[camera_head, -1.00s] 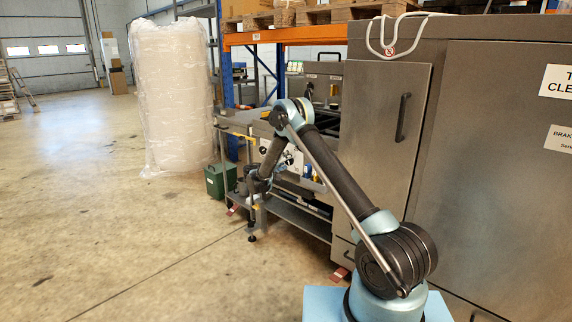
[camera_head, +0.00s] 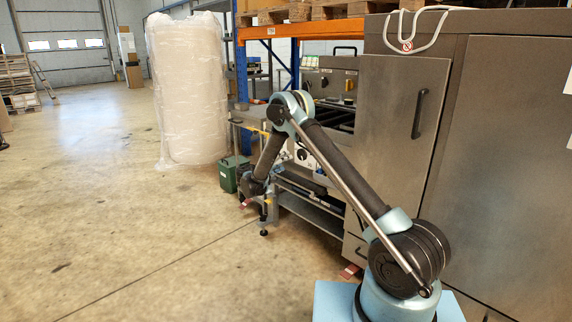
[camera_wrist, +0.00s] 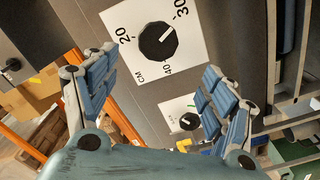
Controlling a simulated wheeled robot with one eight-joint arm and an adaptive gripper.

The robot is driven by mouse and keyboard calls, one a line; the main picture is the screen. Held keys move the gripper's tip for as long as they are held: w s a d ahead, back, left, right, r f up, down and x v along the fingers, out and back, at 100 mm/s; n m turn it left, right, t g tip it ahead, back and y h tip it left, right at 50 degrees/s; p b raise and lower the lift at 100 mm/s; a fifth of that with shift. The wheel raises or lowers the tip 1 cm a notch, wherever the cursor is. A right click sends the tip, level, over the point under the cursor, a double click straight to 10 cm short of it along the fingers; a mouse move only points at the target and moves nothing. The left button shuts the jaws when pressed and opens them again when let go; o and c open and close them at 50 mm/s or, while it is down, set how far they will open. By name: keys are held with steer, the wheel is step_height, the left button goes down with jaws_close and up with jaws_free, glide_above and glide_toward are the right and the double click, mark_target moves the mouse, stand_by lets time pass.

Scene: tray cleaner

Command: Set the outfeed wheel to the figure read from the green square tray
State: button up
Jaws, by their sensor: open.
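In the wrist view a black round knob (camera_wrist: 154,44) with a white pointer line sits on a white scale plate marked 20, 30, 40 and CM. The pointer is toward the 30 side; its exact reading is hard to tell. I cannot tell if this is the outfeed wheel. A smaller black knob (camera_wrist: 189,122) on another white plate is lower down. My gripper (camera_wrist: 160,80) is open and empty, its blue fingers either side of the plates, apart from both knobs. In the head view my gripper (camera_head: 256,186) is small beside the machine. I cannot make out a green square tray.
A steel machine (camera_head: 405,130) fills the right, with a lower shelf (camera_head: 312,213). A dark green box (camera_head: 230,174) stands on the floor by a wrapped white stack (camera_head: 188,90). Orange and blue racking (camera_head: 290,32) is behind.

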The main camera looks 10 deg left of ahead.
steer(key=m, duration=0.6)
glide_toward(301, 155)
steer(key=x, duration=0.9)
steer(key=shift+w, duration=0.1)
stand_by(0.5)
steer(key=c, duration=1)
